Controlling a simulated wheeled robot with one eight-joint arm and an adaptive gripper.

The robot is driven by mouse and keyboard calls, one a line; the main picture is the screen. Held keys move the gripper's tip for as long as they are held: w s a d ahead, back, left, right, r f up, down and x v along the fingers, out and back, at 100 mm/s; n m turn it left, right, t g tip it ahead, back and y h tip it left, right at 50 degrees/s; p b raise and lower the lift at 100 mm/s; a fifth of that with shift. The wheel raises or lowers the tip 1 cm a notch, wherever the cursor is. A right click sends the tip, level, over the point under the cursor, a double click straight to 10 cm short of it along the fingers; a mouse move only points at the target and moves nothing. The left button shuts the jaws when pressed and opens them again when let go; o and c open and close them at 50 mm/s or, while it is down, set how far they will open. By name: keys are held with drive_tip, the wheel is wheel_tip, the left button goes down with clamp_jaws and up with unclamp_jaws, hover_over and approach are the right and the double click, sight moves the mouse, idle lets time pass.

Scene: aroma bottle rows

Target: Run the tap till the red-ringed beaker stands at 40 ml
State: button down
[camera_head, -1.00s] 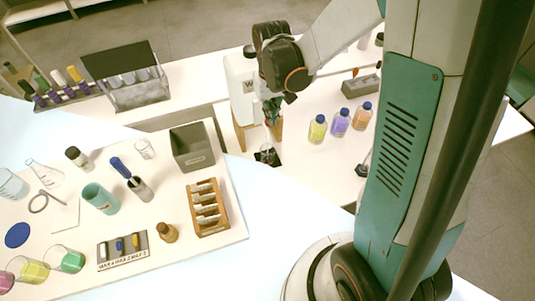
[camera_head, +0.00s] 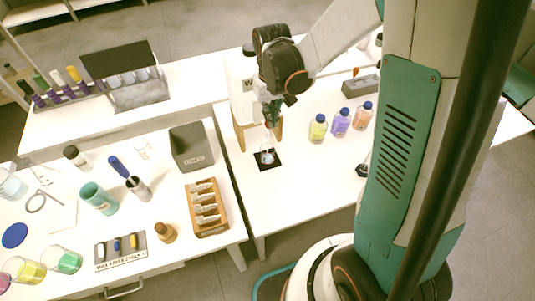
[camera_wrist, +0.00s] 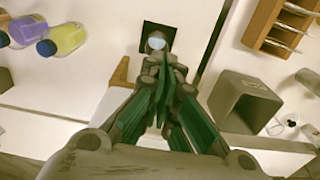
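A small clear beaker (camera_head: 267,156) stands on a black square pad (camera_head: 262,166) on the right-hand table. The wrist view shows the beaker (camera_wrist: 157,41) from above, just past my fingertips. Its red ring and water level are too small to make out. The white tank marked W (camera_head: 240,80) stands on a wooden stand (camera_head: 240,136) behind the pad; its tap is hidden by my gripper. My gripper (camera_head: 271,122) points down at the tank's front, above the beaker. Its green fingers (camera_wrist: 164,68) are drawn together; nothing is clearly seen between them.
Yellow (camera_head: 318,128), purple (camera_head: 341,122) and orange (camera_head: 362,115) bottles stand right of the pad. A grey bin (camera_head: 191,148) and a wooden slide rack (camera_head: 208,208) sit on the left table. The table in front of the pad is clear.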

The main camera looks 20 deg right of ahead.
drive_tip(key=shift+w+f, duration=0.3)
drive_tip(key=shift+f, duration=0.05)
drive_tip(key=shift+w+f+b, duration=0.4)
drive_tip(key=shift+s, duration=0.35)
idle(0.7)
drive_tip(key=shift+r, duration=0.55)
idle(0.9)
wheel_tip(320, 180, up, 7)
drive_tip(key=p, duration=0.5)
drive_tip(key=shift+r, duration=0.2)
drive_tip(key=shift+f, duration=0.1)
